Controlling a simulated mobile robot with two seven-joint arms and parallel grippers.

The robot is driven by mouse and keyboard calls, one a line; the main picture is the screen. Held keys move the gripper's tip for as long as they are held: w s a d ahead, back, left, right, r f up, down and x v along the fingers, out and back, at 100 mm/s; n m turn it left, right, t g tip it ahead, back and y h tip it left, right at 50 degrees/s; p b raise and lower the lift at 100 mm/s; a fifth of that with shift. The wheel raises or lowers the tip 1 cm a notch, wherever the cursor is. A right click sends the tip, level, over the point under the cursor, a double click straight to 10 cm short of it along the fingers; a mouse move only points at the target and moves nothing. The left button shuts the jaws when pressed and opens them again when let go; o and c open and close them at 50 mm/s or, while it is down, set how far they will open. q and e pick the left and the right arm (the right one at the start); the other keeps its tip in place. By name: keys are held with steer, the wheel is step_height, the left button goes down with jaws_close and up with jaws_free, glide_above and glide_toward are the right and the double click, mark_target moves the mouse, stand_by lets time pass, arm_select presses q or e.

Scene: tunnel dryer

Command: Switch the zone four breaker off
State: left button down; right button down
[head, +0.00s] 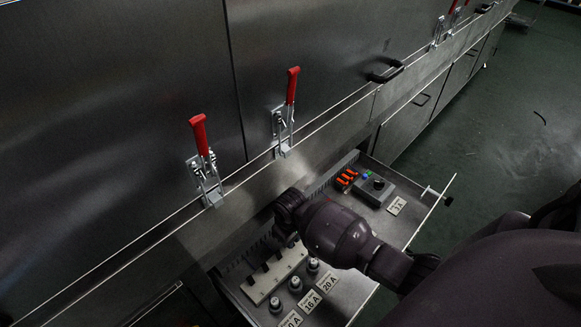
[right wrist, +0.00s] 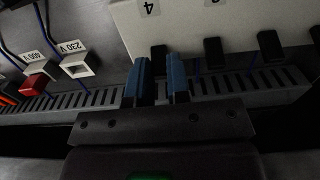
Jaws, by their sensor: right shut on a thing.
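The breaker block is a pale strip with a row of black levers; its panel (head: 264,291) lies in the open drawer in the head view. In the right wrist view its pale face (right wrist: 185,28) carries upside-down numbers, and the zone four breaker lever (right wrist: 160,53) sits by the "4". My right gripper (right wrist: 157,68) has its two blue fingers on either side of this lever, shut on it. Other black levers (right wrist: 213,52) stand to the right, clear of the fingers. In the head view my right arm hides the fingers and part of the block. My left gripper is not in view.
Round fuse holders (head: 295,284) and amp labels (head: 329,282) lie beside the block. A grey box with a knob (head: 379,184) and orange parts (head: 347,178) are farther along the drawer. Red-handled clamps (head: 200,135) stand on the machine front. A slotted duct (right wrist: 75,104) runs near the fingers.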

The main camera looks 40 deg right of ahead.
mark_target(300, 253)
steer(key=shift+s+r+t+p, duration=0.2)
steer(key=shift+r+t+p, duration=0.05)
steer(key=shift+t+p, duration=0.35)
steer(key=shift+s+d+r+t+p, duration=0.1)
steer(key=shift+s+t+p, duration=0.2)
steer(key=shift+t+p, duration=0.35)
steer(key=t, duration=0.1)
steer(key=s+t, duration=0.1)
steer(key=shift+s+d+f+t+y+p, duration=0.1)
steer(key=shift+f+t+y+p, duration=0.15)
steer(key=shift+t+y+p, duration=0.15)
steer(key=t, duration=0.1)
steer(key=s+t, duration=0.1)
steer(key=shift+s+f+t, duration=0.1)
steer(key=shift+f+t, duration=0.25)
steer(key=shift+f, duration=0.05)
steer(key=shift+s+t+b, duration=0.2)
steer(key=shift+t+b, duration=0.15)
steer(key=shift+t, duration=0.05)
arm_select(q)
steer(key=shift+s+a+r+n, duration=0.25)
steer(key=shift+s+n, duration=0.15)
arm_select(e)
steer(key=shift+d+t+y, duration=0.1)
steer(key=shift+t+y, duration=0.2)
steer(key=shift+t, duration=0.2)
